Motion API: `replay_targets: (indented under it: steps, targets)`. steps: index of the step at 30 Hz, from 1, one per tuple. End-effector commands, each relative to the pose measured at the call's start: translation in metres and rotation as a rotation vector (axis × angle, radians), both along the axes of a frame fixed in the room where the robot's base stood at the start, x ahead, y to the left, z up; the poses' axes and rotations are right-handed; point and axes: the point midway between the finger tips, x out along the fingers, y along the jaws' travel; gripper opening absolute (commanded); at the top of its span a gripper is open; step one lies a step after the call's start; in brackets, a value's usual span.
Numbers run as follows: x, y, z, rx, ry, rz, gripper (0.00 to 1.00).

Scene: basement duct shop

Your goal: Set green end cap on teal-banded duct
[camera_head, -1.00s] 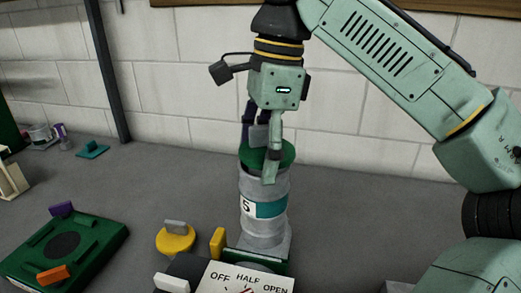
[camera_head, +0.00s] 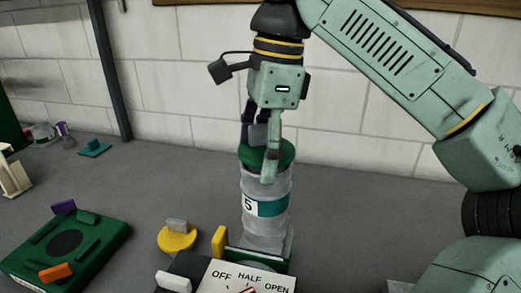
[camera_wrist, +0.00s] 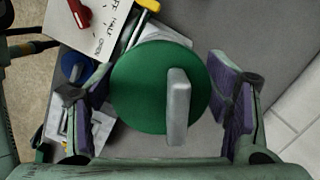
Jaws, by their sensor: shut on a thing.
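The green end cap (camera_head: 283,152) is a round disc with a grey upright tab (camera_wrist: 178,105). It sits level at the top of the teal-banded duct (camera_head: 272,208), a grey upright cylinder with a "5" label. I cannot tell if the cap rests fully on the rim. My gripper (camera_head: 259,150) points down with its fingers on opposite sides of the cap, shut on its edge. In the wrist view, the cap (camera_wrist: 140,90) lies between the purple finger pads, with the tab standing clear of both. The cap hides the duct's top there.
A sign (camera_head: 224,276) reading OFF, HALF, OPEN stands in front of the duct. A yellow disc with a grey tab (camera_head: 177,239) lies left of it. A green board (camera_head: 103,242) lies further left, a teal piece (camera_head: 95,149) further back. Table right of the duct is mostly clear.

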Motion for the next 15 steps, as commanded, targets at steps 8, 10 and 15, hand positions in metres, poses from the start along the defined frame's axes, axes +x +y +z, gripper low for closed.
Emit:
replay_targets:
  steps: [8,10,15]
  targets:
    - [0.0,-0.0001,-0.0015,0.0,0.0,0.0,0.42]
    - [0.0,-0.0001,-0.0029,0.0,0.0,0.0,0.42]
    - [0.0001,0.0,-0.0065,0.0,0.0,0.0,0.42]
